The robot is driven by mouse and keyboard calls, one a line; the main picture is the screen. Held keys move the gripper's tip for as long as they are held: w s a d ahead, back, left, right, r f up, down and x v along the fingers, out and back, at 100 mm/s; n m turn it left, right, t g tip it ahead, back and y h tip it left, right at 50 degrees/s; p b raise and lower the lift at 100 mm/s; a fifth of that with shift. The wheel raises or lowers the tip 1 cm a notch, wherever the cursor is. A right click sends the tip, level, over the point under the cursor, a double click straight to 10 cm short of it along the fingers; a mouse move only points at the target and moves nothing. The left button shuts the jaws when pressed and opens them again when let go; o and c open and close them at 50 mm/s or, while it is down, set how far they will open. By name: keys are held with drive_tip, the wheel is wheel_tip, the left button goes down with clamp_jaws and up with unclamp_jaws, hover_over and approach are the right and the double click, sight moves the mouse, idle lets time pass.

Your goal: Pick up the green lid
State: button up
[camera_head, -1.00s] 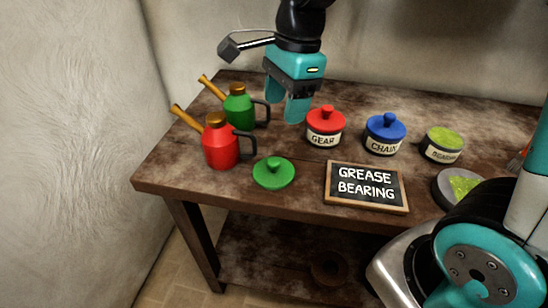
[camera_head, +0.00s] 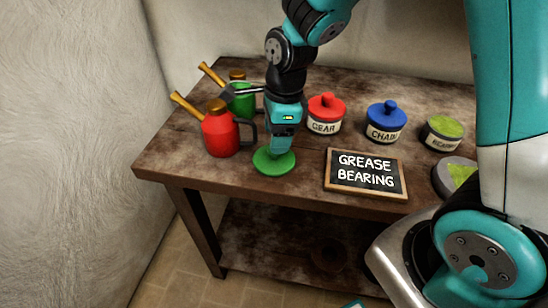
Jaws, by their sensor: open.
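The green lid (camera_head: 274,165) is a flat round disc lying on the brown workbench (camera_head: 230,181) near its front edge. My gripper (camera_head: 279,150) points down right over the lid, with its teal fingers around or just above the lid's knob. The knob is hidden behind the fingers, so I cannot tell whether they touch it. The gripper is open.
A red oil can (camera_head: 219,130) stands close left of my gripper, with a green can (camera_head: 240,98) behind it. The red-lidded GEAR jar (camera_head: 325,115), blue-lidded CHAIN jar (camera_head: 386,122) and an open jar (camera_head: 443,132) stand right. A chalkboard reading GREASE BEARING (camera_head: 366,173) lies nearby.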

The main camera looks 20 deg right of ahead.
sight(265, 163)
drive_tip(key=f, duration=0.4)
drive_tip(key=shift+w+a+f, duration=0.2)
drive_tip(key=shift+w+f, duration=0.1)
drive_tip(key=shift+f, duration=0.1)
drive_tip(key=c, duration=1)
